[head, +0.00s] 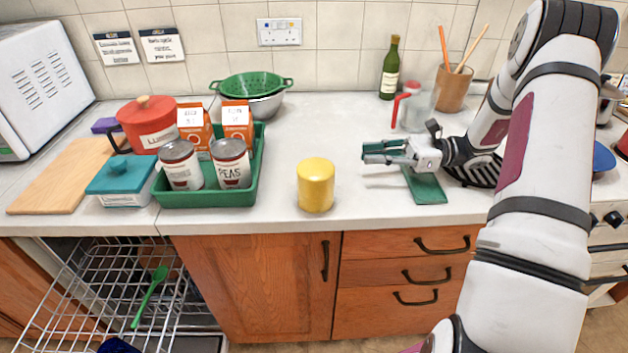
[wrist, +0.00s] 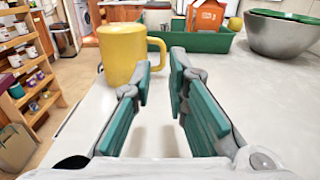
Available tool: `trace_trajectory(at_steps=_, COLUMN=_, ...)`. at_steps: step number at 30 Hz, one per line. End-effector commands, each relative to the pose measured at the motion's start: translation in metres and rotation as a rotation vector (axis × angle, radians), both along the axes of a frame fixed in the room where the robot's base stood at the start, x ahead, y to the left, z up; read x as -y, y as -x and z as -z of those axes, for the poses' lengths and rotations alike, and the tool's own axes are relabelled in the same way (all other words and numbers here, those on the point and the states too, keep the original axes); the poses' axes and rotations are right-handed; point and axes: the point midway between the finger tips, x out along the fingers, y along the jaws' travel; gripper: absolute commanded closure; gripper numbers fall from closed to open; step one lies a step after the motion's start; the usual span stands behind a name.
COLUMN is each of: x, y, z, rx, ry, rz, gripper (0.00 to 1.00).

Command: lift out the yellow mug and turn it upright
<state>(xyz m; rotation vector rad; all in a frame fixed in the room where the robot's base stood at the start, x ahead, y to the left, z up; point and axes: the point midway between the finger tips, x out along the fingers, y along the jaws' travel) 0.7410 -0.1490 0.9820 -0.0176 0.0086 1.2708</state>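The yellow mug (head: 315,187) stands on the counter near its front edge. Its top face looks closed and solid yellow in the head view, so it sits bottom up. In the wrist view the mug (wrist: 122,55) is ahead and left of centre, its handle on the right side. The handle is hidden in the head view. My gripper (head: 374,153) is to the right of the mug, pointing left, apart from it. In the wrist view its fingers (wrist: 161,76) are spread with nothing between them.
A green tray (head: 205,199) with cans and cartons stands left of the mug. A pulled-out wire rack (head: 105,285) holding a green spoon (head: 150,297) is below the counter at left. A green board (head: 425,186) lies beneath my gripper. Counter between mug and gripper is clear.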

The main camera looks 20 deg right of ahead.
Motion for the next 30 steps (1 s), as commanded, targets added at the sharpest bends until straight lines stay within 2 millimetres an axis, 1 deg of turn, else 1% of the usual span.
trace_trajectory(at_steps=2, x=0.002, y=-0.002, z=0.004, rx=-0.003, ry=-0.019, rz=0.013, gripper=0.85)
trace_trajectory(at_steps=5, x=-0.008, y=-0.005, z=0.003, rx=-0.004, ry=-0.023, rz=0.012, gripper=0.85)
trace_trajectory(at_steps=12, x=-0.051, y=-0.018, z=0.003, rx=-0.005, ry=-0.02, rz=0.01, gripper=0.85)
trace_trajectory(at_steps=15, x=-0.065, y=-0.023, z=0.003, rx=-0.003, ry=-0.019, rz=0.012, gripper=0.85)
trace_trajectory(at_steps=18, x=-0.074, y=-0.026, z=0.003, rx=-0.003, ry=-0.02, rz=0.012, gripper=0.85)
trace_trajectory(at_steps=25, x=-0.085, y=-0.03, z=0.005, rx=-0.004, ry=-0.019, rz=0.012, gripper=0.85)
trace_trajectory(at_steps=30, x=-0.107, y=-0.038, z=0.008, rx=-0.005, ry=-0.02, rz=0.009, gripper=0.85)
